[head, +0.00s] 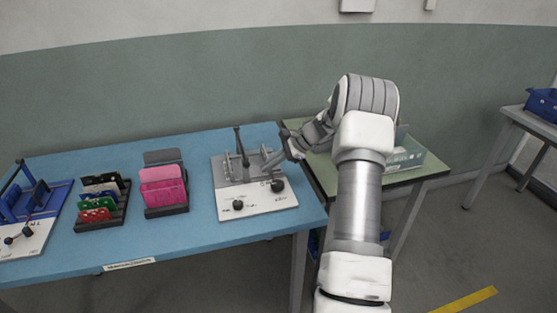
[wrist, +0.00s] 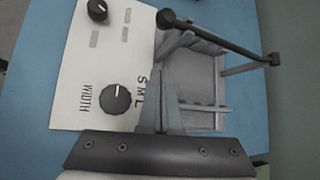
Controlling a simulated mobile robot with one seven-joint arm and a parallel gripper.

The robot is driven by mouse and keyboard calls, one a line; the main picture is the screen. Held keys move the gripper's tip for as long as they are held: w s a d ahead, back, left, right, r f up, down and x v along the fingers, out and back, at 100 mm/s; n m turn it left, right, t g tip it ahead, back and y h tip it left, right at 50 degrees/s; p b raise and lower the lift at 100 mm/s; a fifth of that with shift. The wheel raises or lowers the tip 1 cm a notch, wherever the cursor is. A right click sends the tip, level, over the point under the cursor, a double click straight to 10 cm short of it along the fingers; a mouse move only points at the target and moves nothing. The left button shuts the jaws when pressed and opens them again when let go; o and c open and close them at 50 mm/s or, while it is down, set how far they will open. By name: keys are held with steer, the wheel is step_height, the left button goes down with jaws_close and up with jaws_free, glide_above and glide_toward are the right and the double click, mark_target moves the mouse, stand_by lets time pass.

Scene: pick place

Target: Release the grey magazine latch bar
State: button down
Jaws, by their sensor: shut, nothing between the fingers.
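The grey magazine fixture (head: 228,176) stands on a white panel (head: 257,203) near the right end of the blue table. A dark bar with a rounded knob at its end (head: 238,140), apparently the latch bar, rises at the fixture's back. In the wrist view this bar (wrist: 220,40) slants across the grey tray (wrist: 200,80). My gripper (head: 283,158) is at the fixture's right side. In the wrist view my gripper's fingers (wrist: 158,75) are shut and empty, pointing toward the tray and apart from the bar in the picture. Their depth relative to the tray walls is unclear.
Black dials (head: 277,186) (wrist: 115,98) sit on the panel, one marked WIDTH, S M L. Left are a pink card rack (head: 163,188), a board rack (head: 97,212) and a blue fixture (head: 45,195). A clear bin (head: 408,160) stands right, on a green table.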

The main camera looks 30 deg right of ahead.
steer(key=shift+x, duration=1.2)
steer(key=shift+s+a+r, duration=0.2)
steer(key=shift+a+r, duration=0.65)
steer(key=shift+r, duration=0.25)
steer(key=shift+a+r+b, duration=0.3)
steer(key=shift+r, duration=0.15)
steer(key=shift+r, duration=0.15)
steer(key=shift+s+r+p, duration=0.1)
steer(key=shift+r+p, duration=0.3)
steer(key=shift+p, duration=0.6)
